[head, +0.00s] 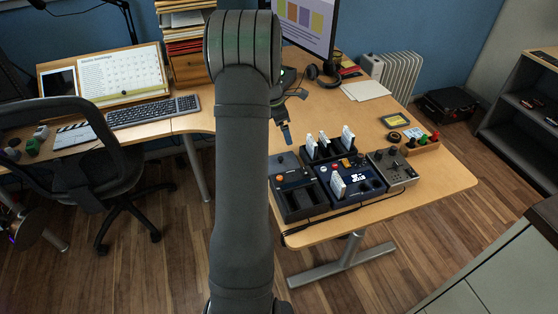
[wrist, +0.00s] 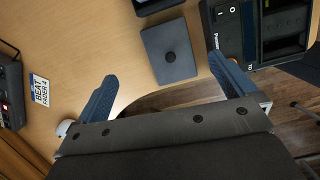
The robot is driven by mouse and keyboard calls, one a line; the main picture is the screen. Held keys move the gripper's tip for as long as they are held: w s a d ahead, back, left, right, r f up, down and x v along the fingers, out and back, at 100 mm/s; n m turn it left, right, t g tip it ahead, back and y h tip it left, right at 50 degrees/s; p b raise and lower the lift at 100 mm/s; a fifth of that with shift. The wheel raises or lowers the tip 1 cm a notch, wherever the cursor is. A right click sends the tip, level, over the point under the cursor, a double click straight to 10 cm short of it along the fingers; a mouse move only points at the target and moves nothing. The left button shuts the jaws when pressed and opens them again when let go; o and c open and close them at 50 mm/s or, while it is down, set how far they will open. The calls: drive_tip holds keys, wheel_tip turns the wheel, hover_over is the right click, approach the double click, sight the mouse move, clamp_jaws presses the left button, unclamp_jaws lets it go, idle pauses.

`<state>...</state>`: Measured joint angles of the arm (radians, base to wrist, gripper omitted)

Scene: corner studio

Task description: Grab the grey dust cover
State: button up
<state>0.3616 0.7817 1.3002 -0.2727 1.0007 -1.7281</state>
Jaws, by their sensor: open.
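A flat grey rectangular plate with a dark round spot at its centre, which looks like the dust cover (wrist: 170,55), lies on the wooden desk in the wrist view. It also shows in the head view as a grey square (head: 285,161) behind the dark slotted console. My gripper (wrist: 167,88) is open and empty, its two blue fingers spread wide. The cover appears between and beyond the fingertips, apart from both. In the head view my arm blocks the middle, and a blue fingertip shows above the desk behind the cover.
The dark slotted console (head: 295,193) stands close beside the cover, with a blue console (head: 348,182) and a grey control box (head: 393,172) to its right. A rack with white cards (head: 326,150) stands behind. A cable (head: 325,217) runs along the desk's front edge.

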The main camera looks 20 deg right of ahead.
drive_tip(key=h, duration=0.2)
approach(280, 162)
drive_tip(key=f, duration=0.1)
drive_tip(key=d+f, duration=0.1)
drive_tip(key=f, duration=0.1)
drive_tip(key=shift+s+d+n, duration=0.1)
drive_tip(key=shift+d+n, duration=0.2)
drive_tip(key=shift+n, duration=0.1)
drive_tip(key=shift+w+a+x, duration=0.15)
drive_tip(key=shift+x, duration=1.25)
drive_tip(key=shift+w+a+x, duration=0.1)
drive_tip(key=shift+x, duration=1.35)
drive_tip(key=shift+f, duration=0.1)
drive_tip(key=shift+c, duration=0.4)
drive_tip(key=c, duration=0.7)
